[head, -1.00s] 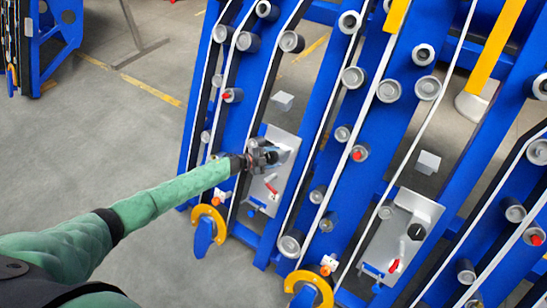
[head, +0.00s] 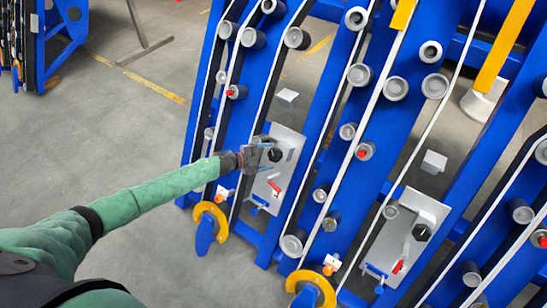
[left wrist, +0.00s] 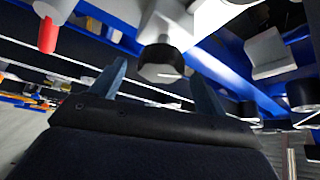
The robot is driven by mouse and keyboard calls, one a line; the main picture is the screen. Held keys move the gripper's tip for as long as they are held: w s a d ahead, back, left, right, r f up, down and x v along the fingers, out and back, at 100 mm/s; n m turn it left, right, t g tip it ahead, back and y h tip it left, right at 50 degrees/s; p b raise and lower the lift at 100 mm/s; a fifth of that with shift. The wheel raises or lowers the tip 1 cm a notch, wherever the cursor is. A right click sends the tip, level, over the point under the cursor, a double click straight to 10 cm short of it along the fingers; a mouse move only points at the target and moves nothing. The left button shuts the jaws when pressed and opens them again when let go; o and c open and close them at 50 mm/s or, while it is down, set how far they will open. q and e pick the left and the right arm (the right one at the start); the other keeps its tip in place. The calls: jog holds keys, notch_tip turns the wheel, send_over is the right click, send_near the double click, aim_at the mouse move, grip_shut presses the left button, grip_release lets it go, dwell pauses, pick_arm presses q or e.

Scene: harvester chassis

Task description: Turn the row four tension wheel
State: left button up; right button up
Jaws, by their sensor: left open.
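A black tension wheel (head: 275,155) sits on a grey metal plate (head: 291,146) on the blue chassis. No row number shows, so I cannot tell whether it is row four. My left gripper (head: 264,154) is just left of this wheel, open and empty. In the left wrist view, the black wheel (left wrist: 160,70) on its light stem stands beyond and between the two spread fingers, apart from both. A second black wheel (head: 421,232) sits on a similar plate (head: 431,207) to the right. My right gripper is out of view.
A red lever (head: 274,187) is below the nearer wheel; a red part (left wrist: 47,36) also shows in the left wrist view. Rollers and white belts run along the slanted blue beams. Orange hooks (head: 213,220) stick out low in front. Grey floor (head: 130,130) lies open at left.

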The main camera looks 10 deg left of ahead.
pick_arm(q)
jog(key=shift+b+v, duration=0.3)
jog(key=shift+v, duration=1.1)
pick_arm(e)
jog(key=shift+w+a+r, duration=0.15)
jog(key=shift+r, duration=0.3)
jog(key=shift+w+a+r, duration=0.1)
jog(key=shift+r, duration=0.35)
